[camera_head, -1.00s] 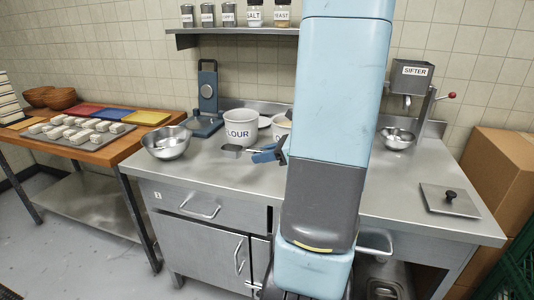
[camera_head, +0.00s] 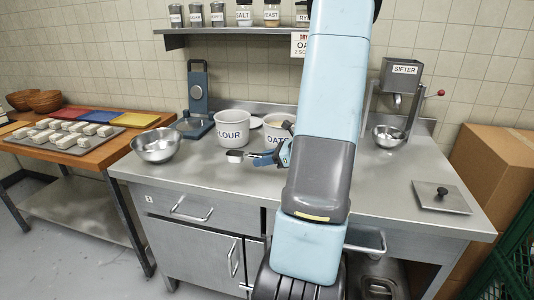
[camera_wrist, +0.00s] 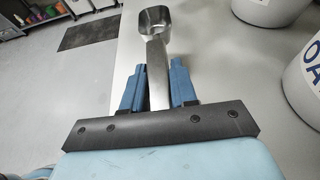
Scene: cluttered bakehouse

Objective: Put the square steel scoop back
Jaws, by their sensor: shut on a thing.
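The steel scoop (camera_head: 235,156) is in my gripper (camera_head: 264,158), in front of the flour tub (camera_head: 232,130) and above the counter. In the wrist view the scoop (camera_wrist: 154,20) has a squarish bowl pointing away from me. Its flat handle runs between the two blue fingers of my gripper (camera_wrist: 158,82), which are shut on it. The oats tub (camera_head: 277,137) stands right of the flour tub, partly behind my arm. Both tubs also show at the right of the wrist view.
A steel bowl (camera_head: 157,147) stands on the counter's left. A blue stand (camera_head: 198,103) is behind it. The counter's front left (camera_head: 200,172) is clear.

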